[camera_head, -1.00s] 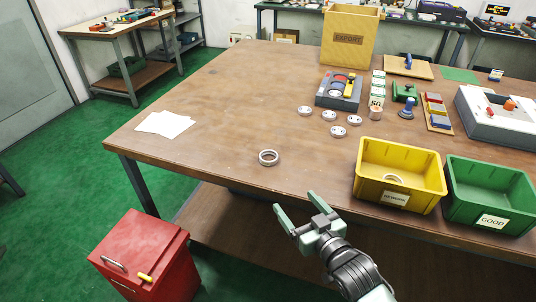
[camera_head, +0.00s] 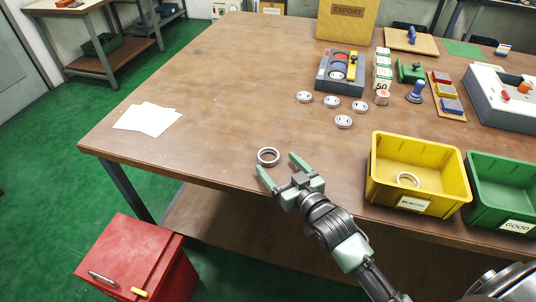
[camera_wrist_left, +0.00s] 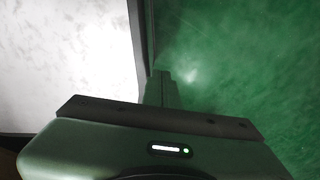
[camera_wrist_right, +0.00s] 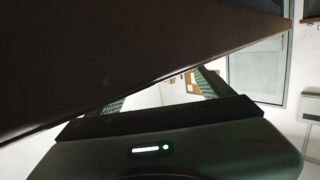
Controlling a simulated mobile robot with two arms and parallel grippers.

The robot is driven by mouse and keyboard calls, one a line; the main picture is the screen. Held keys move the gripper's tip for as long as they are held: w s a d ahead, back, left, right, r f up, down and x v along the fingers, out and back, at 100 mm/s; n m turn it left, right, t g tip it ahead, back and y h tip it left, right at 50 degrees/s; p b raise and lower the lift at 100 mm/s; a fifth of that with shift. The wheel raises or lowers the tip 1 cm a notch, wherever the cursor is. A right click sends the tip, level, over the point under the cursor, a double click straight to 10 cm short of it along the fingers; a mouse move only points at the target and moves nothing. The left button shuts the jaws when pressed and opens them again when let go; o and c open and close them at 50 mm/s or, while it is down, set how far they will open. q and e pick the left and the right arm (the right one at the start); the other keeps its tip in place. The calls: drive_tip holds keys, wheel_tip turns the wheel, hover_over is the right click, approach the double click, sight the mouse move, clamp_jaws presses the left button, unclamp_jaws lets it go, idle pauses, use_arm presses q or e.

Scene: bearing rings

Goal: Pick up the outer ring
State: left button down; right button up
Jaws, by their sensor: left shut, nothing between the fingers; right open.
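The outer ring (camera_head: 268,157) is a silver metal ring lying flat on the brown workbench (camera_head: 215,100), near its front edge, in the head view. My right gripper (camera_head: 278,166) is open and empty at the bench's front edge. Its fingers point toward the ring, which lies just beyond and between the fingertips as seen from the head. I cannot tell the exact height of the fingers. The right wrist view shows the open fingers (camera_wrist_right: 158,92) beside the dark bench, with no ring visible. My left gripper (camera_wrist_left: 162,88) is shut and empty over green floor in the left wrist view.
A yellow bin (camera_head: 382,185) holding another ring and a green bin (camera_head: 480,205) stand to the right. Several small silver discs (camera_head: 343,122) lie behind, near a grey tray (camera_head: 325,82). White papers (camera_head: 148,118) lie left. A red cabinet (camera_head: 140,250) stands below. The bench around the ring is clear.

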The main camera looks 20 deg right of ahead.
sight(270, 157)
drive_tip(key=x, duration=0.4)
drive_tip(key=shift+f, duration=0.2)
drive_tip(key=shift+w, duration=0.3)
drive_tip(key=c, duration=1.5)
use_arm(q)
drive_tip(key=shift+w+r, duration=0.1)
drive_tip(key=shift+w, duration=0.3)
use_arm(e)
drive_tip(key=shift+c, duration=0.2)
